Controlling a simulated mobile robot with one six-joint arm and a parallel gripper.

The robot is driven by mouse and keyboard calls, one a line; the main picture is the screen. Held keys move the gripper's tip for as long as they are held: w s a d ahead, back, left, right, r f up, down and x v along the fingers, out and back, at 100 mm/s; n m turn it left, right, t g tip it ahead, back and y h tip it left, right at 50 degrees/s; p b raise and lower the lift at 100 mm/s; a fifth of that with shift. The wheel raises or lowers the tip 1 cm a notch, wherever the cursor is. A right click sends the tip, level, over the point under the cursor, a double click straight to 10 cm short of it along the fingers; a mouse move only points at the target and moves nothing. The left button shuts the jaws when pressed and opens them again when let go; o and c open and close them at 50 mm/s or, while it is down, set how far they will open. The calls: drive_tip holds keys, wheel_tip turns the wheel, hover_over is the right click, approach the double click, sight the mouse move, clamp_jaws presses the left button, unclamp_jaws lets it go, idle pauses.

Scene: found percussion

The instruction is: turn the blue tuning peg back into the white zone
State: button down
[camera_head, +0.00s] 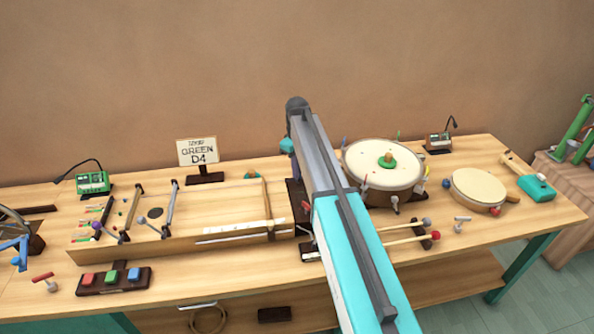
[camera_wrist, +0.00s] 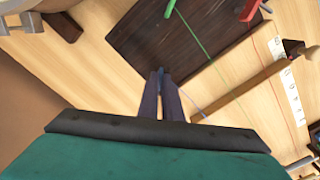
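In the wrist view, the two dark fingers of my gripper (camera_wrist: 161,92) point at the dark peg board (camera_wrist: 175,40) and are close together. A thin blue piece, which looks like the blue tuning peg (camera_wrist: 160,74), shows between their tips, mostly hidden by them. I cannot make out the white zone or the peg's angle. In the head view, my arm hides the gripper and most of the peg board (camera_head: 297,197).
The long zither body (camera_head: 165,243) lies left of my arm. A large drum (camera_head: 382,190) stands close on the right, with mallets (camera_head: 405,240) in front. A "GREEN D4" sign (camera_head: 198,152) stands behind. A button box (camera_head: 114,278) sits at the front left.

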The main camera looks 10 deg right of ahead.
drive_tip(key=n, duration=0.4)
drive_tip(key=shift+a, duration=0.1)
idle(0.3)
drive_tip(key=c, duration=1.9)
unclamp_jaws()
drive_tip(key=shift+c, duration=0.2)
wheel_tip(320, 180, up, 14)
drive_tip(key=b, duration=0.3)
drive_tip(key=shift+f, duration=0.15)
